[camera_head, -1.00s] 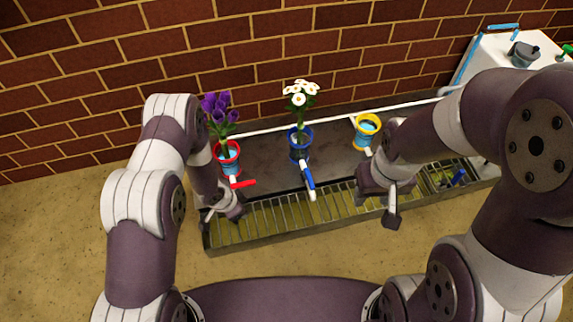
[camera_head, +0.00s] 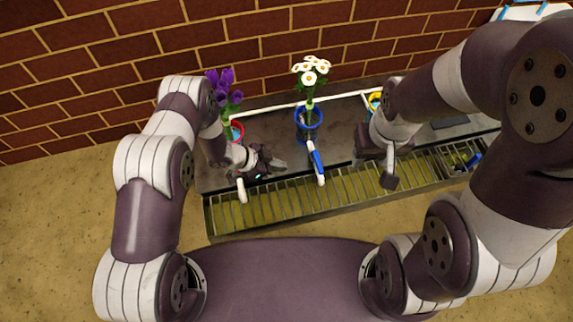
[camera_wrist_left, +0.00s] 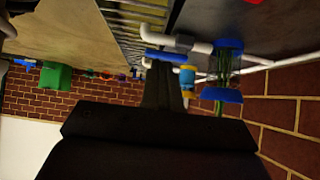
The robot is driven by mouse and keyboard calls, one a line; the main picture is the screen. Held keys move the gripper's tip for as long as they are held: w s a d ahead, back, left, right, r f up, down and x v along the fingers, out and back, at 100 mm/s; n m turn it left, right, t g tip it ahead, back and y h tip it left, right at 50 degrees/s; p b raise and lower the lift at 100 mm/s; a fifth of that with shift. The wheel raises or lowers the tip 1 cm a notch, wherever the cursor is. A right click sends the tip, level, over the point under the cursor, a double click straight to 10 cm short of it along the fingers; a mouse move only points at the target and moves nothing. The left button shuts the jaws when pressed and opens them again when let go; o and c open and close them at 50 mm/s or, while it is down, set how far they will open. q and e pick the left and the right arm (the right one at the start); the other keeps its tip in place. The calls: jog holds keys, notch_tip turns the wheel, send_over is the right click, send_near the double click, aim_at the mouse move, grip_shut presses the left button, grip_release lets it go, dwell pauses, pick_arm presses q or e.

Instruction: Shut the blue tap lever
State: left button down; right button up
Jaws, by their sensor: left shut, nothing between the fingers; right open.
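The blue tap lever (camera_head: 318,162) lies along its white spout in front of the blue pot (camera_head: 309,124) with white daisies. My left gripper (camera_head: 279,165) is shut and empty, a short way left of the lever, fingers pointing toward it. In the left wrist view the lever (camera_wrist_left: 164,55) shows just past the shut fingertips (camera_wrist_left: 160,68); I cannot tell whether they touch. My right gripper (camera_head: 388,181) is open and empty over the grate, to the right of the lever.
A red pot (camera_head: 237,131) with purple flowers stands behind my left gripper, which hides its tap lever. A yellow pot (camera_head: 375,102) is partly hidden by my right arm. The slatted drain grate (camera_head: 285,203) runs along the front. A brick wall closes the back.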

aim_at(317, 169)
pick_arm(q)
jog(key=b+x, duration=0.4)
jog(key=x, duration=0.4)
jog(key=shift+a+f, duration=0.1)
jog(key=shift+f, duration=0.1)
jog(key=shift+w+d+r+b, duration=0.1)
jog(key=shift+d+b, duration=0.3)
jog(key=shift+d, duration=0.2)
jog(key=shift+w+d+r+b, duration=0.15)
jog(key=shift+d+b, duration=0.25)
jog(key=shift+d, duration=0.25)
jog(key=shift+w+d+r, duration=0.1)
jog(key=shift+w+d, duration=0.05)
jog(key=shift+d, duration=0.55)
